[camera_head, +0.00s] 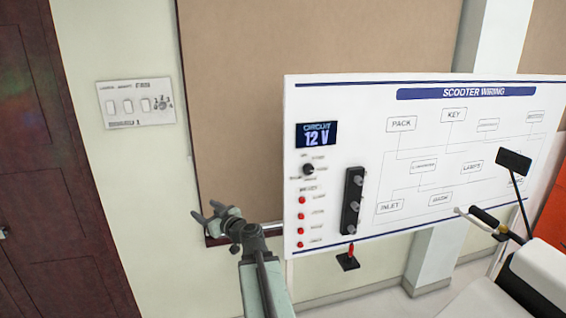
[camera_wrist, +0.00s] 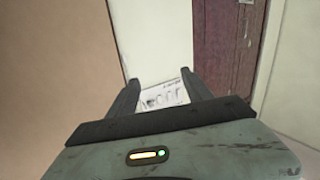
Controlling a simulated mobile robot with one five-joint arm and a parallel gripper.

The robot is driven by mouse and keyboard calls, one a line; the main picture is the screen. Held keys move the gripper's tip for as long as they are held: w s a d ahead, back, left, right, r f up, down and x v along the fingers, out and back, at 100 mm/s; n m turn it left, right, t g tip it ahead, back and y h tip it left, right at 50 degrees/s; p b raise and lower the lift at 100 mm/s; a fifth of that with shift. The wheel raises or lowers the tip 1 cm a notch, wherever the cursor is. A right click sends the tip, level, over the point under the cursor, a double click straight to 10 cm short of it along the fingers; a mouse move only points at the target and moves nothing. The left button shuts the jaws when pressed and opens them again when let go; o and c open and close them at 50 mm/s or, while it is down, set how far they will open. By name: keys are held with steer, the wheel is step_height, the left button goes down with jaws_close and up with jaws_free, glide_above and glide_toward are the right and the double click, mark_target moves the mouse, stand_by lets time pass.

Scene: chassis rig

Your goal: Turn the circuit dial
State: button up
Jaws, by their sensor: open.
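The circuit dial (camera_head: 308,170) is a small black round knob on the white "SCOOTER WIRING" board (camera_head: 340,100), with small labels around it. Above it a dark display (camera_head: 316,134) reads "CIRCUIT 12 V". My gripper (camera_head: 207,212) is at the lower left of the dial, off the board's left edge and apart from the dial. In the wrist view my gripper (camera_wrist: 160,78) is open and empty, with its fingers pointing toward the wall. The dial does not show in the wrist view.
A wall switch plate (camera_head: 136,103) is at the left; it also shows between my fingers in the wrist view (camera_wrist: 163,95). A scooter (camera_head: 530,265) stands at the lower right.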

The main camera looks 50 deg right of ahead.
steer(key=s+d+r+m+h+p, duration=0.1)
steer(key=s+d+r+m+h, duration=0.15)
steer(key=s+d, duration=0.5)
steer(key=s+d+r+m+h+p, duration=0.25)
steer(key=s+d+r, duration=0.2)
steer(key=d, duration=0.55)
steer(key=m+g+h+p, duration=0.1)
steer(key=m+g+h, duration=0.1)
steer(key=m+h, duration=0.15)
glide_toward(310, 171)
steer(key=w, duration=0.1)
steer(key=shift+n+h, duration=0.35)
steer(key=shift+n, duration=0.2)
steer(key=x, duration=0.8)
steer(key=shift+d+f, duration=0.1)
steer(key=shift+f, duration=0.05)
jaws_close()
